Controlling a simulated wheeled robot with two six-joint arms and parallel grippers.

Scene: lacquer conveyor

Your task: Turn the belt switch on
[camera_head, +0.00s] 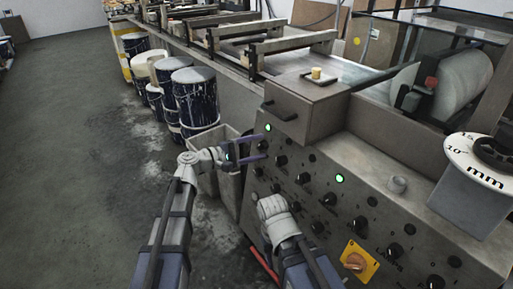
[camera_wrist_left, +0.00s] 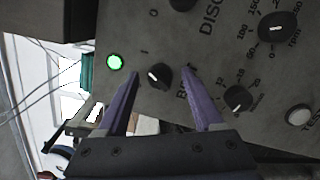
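The belt switch is a small black rotary knob with a white pointer mark. In the left wrist view the knob (camera_wrist_left: 160,77) sits between my left gripper's two purple fingers (camera_wrist_left: 162,75), beside partly hidden "B…" lettering. The fingers are spread, with a gap on both sides of the knob. Its pointer slants towards the upper left in that view. In the head view my left gripper (camera_head: 264,148) reaches the upper left of the grey control panel (camera_head: 335,215), its fingers open around the knob. My right arm's white wrist shows low in front of the panel; its gripper is hidden.
A lit green lamp (camera_wrist_left: 115,62) is beside the switch; another green lamp (camera_head: 339,178) is lit farther right. Several other black knobs crowd the panel. A yellow-plated rotary switch (camera_head: 357,261) is at lower right. Paint drums (camera_head: 195,100) stand left of the machine.

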